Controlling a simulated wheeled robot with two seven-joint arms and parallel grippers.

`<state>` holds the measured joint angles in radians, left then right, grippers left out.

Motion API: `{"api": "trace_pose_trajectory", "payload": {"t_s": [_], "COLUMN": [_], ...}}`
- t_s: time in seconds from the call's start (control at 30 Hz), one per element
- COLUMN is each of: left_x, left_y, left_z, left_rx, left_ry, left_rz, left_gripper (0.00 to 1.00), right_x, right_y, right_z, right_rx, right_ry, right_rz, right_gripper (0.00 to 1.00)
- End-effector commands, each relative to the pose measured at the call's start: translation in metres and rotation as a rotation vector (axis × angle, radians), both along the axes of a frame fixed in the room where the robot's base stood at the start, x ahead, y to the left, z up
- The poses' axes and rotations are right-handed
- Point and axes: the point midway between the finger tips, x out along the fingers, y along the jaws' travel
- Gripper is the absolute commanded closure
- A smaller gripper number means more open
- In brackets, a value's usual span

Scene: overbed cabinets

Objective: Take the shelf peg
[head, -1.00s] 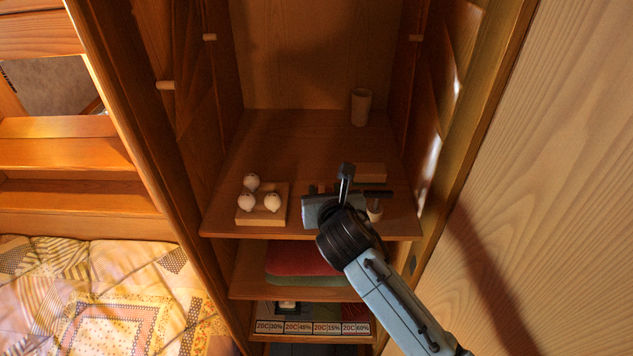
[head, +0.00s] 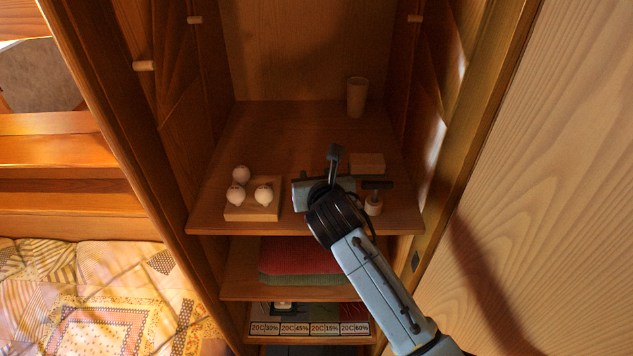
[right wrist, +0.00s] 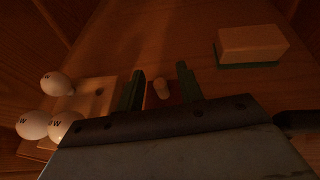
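A small pale wooden peg (right wrist: 161,88) shows in the right wrist view, on a dark reddish patch of the cabinet shelf (head: 285,135). My right gripper (right wrist: 162,80) is open, with one green-tinted finger on each side of the peg and a visible gap to both. Whether the fingers are level with the peg or above it, I cannot tell. In the head view my right gripper (head: 325,188) is over the shelf's front part and hides the peg. My left gripper is not in view.
To the right are a wood-and-green block (head: 367,163) and a dark-handled tool (head: 374,198). A cup (head: 357,97) stands behind.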

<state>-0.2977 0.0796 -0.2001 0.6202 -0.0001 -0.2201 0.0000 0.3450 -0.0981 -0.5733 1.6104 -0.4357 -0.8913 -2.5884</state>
Motion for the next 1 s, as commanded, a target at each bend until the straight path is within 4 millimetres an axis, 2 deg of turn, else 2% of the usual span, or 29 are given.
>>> {"api": "trace_pose_trajectory", "payload": {"t_s": [0.03, 0.27, 0.67, 0.77, 1.0], "left_x": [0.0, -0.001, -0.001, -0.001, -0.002], "left_y": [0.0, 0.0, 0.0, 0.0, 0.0], "left_z": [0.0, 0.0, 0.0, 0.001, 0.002], "left_rx": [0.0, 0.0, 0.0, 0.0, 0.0], "left_ry": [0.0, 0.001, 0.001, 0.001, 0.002], "left_rz": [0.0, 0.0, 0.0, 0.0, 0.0], "left_gripper": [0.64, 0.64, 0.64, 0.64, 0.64], "right_x": [0.0, 0.0, 0.0, 0.0, 0.001], "right_y": [0.0, 0.0, 0.0, 0.0, 0.0], "right_z": [0.0, 0.0, 0.004, 0.016, 0.066], "right_rx": [0.0, 0.0, 0.001, 0.001, 0.0], "right_ry": [0.0, 0.0, -0.002, -0.004, -0.007], "right_rz": [0.0, 0.0, 0.001, 0.001, -0.001], "right_gripper": [0.7, 1.0, 1.0, 1.0, 1.0]}}
